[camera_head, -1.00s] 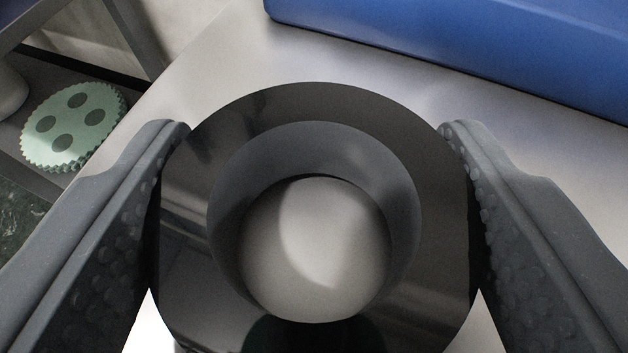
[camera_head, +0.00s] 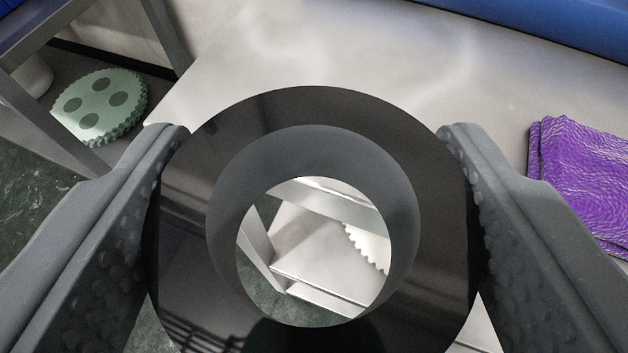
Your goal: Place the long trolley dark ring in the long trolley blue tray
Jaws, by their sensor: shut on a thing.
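The dark ring (camera_head: 315,108) is glossy black with a wide hole. It fills the middle of the view, held between the two grey fingers of my gripper (camera_head: 315,225). My gripper is shut on its left and right sides. Through the hole I see a lower shelf, so the ring is in the air near the edge of the metal top. A blue wall (camera_head: 540,28), likely of the blue tray, crosses the top right beyond the ring. Only part of it shows; its inside is out of view.
The metal trolley top (camera_head: 330,55) is bare between the ring and the blue wall. A folded purple cloth (camera_head: 585,185) lies on it at the right. A green toothed disc with dark round spots (camera_head: 100,106) lies on a separate shelf at the left.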

